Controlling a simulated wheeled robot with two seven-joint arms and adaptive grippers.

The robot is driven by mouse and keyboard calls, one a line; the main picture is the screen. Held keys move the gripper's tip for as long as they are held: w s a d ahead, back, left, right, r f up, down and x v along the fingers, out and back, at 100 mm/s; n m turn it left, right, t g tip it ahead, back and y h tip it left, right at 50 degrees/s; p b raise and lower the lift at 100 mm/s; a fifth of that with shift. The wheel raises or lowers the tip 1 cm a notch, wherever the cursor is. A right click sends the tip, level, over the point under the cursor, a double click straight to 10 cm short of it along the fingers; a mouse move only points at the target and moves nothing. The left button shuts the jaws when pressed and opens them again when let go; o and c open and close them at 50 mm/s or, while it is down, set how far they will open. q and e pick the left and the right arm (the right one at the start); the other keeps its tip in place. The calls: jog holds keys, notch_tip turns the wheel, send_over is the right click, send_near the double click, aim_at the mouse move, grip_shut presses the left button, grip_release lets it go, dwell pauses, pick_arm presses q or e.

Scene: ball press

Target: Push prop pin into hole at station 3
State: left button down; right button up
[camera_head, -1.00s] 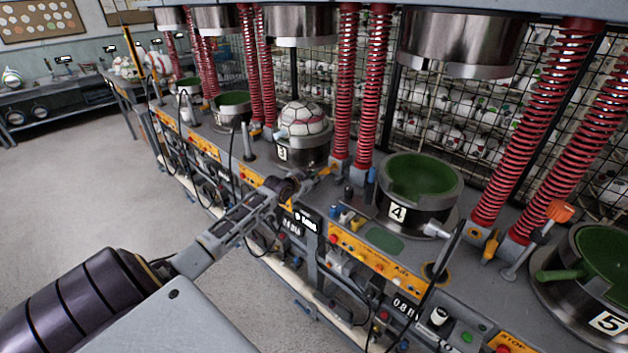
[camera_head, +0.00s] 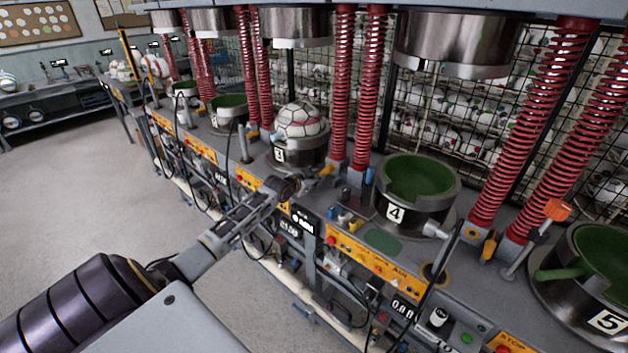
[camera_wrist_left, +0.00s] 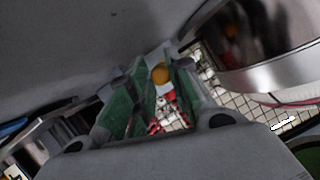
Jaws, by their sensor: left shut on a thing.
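Station 3 (camera_head: 279,155) is a dark metal pot holding a white panelled ball (camera_head: 300,121), with red springs to its right. My left gripper (camera_head: 312,178) reaches in from the left, at the front right of station 3, low by the spring base. It is shut on the prop pin, whose yellow end (camera_head: 326,170) shows just past the fingertips. In the left wrist view the pin's round orange end (camera_wrist_left: 160,73) sits between the green-padded fingers (camera_wrist_left: 158,92). The hole is hidden, so I cannot tell how deep the pin sits. My right gripper is not in view.
Station 4 (camera_head: 402,218) stands open and empty to the right, with a green inside. Station 5 (camera_head: 608,321) is at the right edge. Red springs (camera_head: 340,90) and raised metal press heads (camera_head: 455,45) stand over the bench. The floor (camera_head: 60,200) at left is clear.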

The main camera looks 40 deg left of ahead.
pick_arm(q)
jog(key=shift+w+d+b, duration=0.1)
jog(key=shift+w+b, duration=0.6)
jog(key=shift+w, duration=0.8)
dwell(0.4)
jog(key=c, duration=1.2)
grip_release()
jog(key=shift+c, duration=0.2)
jog(key=shift+s, duration=0.1)
jog(key=shift+s, duration=0.2)
jog(key=shift+s+r, duration=0.25)
jog(key=shift+s, duration=0.4)
jog(key=shift+v, duration=5.05)
jog(key=shift+r, duration=0.1)
